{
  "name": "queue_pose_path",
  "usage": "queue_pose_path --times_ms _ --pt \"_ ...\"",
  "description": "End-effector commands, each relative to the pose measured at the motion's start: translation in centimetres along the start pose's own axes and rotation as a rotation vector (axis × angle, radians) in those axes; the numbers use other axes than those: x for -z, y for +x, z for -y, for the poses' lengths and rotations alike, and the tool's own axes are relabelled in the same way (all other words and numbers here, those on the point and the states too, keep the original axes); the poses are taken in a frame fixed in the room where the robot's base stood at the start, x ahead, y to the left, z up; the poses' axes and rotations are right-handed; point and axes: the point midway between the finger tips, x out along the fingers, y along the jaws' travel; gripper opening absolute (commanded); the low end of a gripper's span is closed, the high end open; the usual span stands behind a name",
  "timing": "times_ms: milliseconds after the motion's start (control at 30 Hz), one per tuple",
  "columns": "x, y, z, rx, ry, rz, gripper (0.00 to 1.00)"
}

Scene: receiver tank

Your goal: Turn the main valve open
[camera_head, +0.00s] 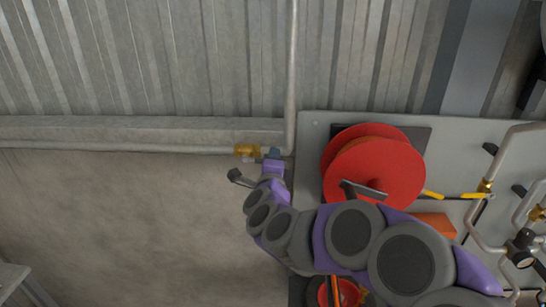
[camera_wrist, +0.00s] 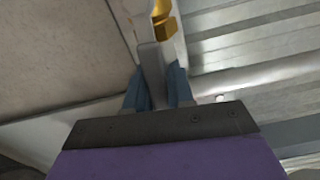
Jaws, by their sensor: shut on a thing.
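The main valve, a small brass fitting (camera_head: 246,150), sits on a pale pipe (camera_head: 120,148) low along the corrugated wall. In the wrist view its brass body (camera_wrist: 164,27) shows at the top. A flat grey handle (camera_wrist: 152,65) runs from near the brass down between my fingers. My gripper (camera_head: 272,154) is just right of the brass fitting in the head view. In the wrist view my blue-fingered gripper (camera_wrist: 158,82) is shut on the grey handle, one finger on each side. The handle is hidden by my gripper in the head view.
A grey panel (camera_head: 460,142) on the right carries a large red reel (camera_head: 375,175), yellow levers (camera_head: 472,196) and bent pipes. A vertical pipe (camera_head: 291,70) rises beside my gripper. The concrete floor (camera_head: 110,215) at left is mostly clear.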

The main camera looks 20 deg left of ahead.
Motion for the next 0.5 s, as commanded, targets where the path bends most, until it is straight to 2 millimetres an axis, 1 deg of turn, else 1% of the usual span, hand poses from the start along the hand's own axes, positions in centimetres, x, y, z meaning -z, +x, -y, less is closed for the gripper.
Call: queue_pose_path --times_ms 33,200,500 --pt "-0.13 -0.03 0.36 -0.001 -0.025 0.003 0.00" --pt "-0.16 -0.04 0.76 0.001 -0.089 0.003 0.00" --pt "-0.21 -0.06 0.84 0.000 -0.127 0.004 0.00"
